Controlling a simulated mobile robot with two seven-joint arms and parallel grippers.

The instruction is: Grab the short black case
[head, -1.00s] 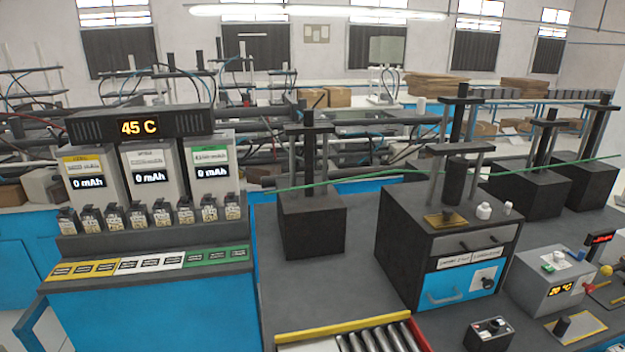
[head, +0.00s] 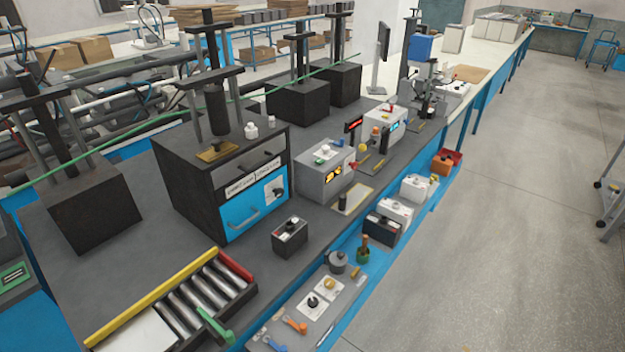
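A small black box (head: 290,238) with a knob and pale marks on its top stands on the dark grey bench, in front of the large black press cabinet with the blue drawer. I cannot tell for sure which of the two is the short black case. Both stand apart from other hands or tools. Neither of my grippers is in the head view.
The black cabinet (head: 180,180) stands behind the small box. A roller tray (head: 140,297) with a yellow edge lies to its left. The floor (head: 500,210) at right is clear.

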